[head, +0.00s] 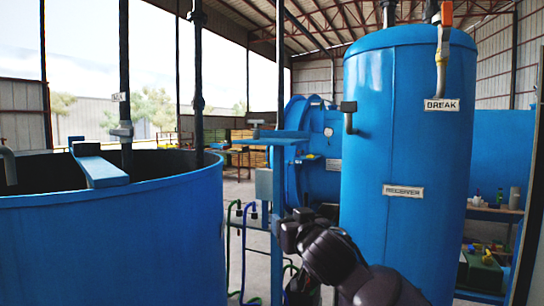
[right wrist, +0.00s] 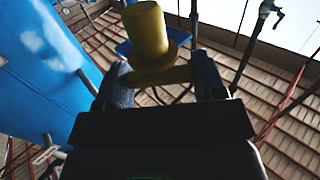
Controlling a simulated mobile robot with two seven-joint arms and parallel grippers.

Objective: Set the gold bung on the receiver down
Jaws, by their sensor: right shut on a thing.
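The receiver (head: 405,150) is a tall blue upright tank with a "RECEIVER" label, right of centre in the head view. The gold bung (right wrist: 149,32) is a yellow cylinder with a wider flange at its lower end. My right gripper (right wrist: 163,78) has its two dark fingers on either side of the bung's base and is shut on it. In the head view my right arm comes up from the bottom, in front of the receiver's lower left side. The bung and fingertips cannot be made out there. My left gripper is not in view.
A wide open blue vat (head: 110,240) fills the left. A blue bracket plate (head: 280,135) on a post stands between vat and receiver, before a round blue vessel (head: 318,155). A cluttered bench (head: 490,212) stands far right.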

